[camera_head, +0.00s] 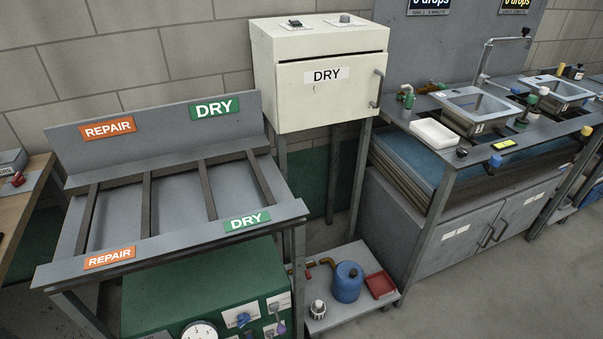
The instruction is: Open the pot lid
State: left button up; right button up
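I see no pot that I can make out for certain, and no pot lid. A small blue rounded container (348,282) stands on the low shelf (330,317). It has a dark spot on top, and I cannot tell whether it has a lid. Neither of my grippers is in view.
A cream cabinet (284,99) labelled DRY, its door shut, stands at the back. A grey rack (177,227) marked REPAIR and DRY stands left, above a green unit (169,284). A bench with sinks (474,103) is at right. The floor (500,305) at lower right is clear.

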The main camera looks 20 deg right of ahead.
aim_at(348, 275)
jog(key=z, duration=0.95)
jog(key=i+u, duration=0.1)
jog(key=u, duration=0.25)
jog(key=i+u, duration=0.15)
jog(key=u, duration=0.15)
jog(key=i+u, duration=0.1)
jog(key=u, duration=0.25)
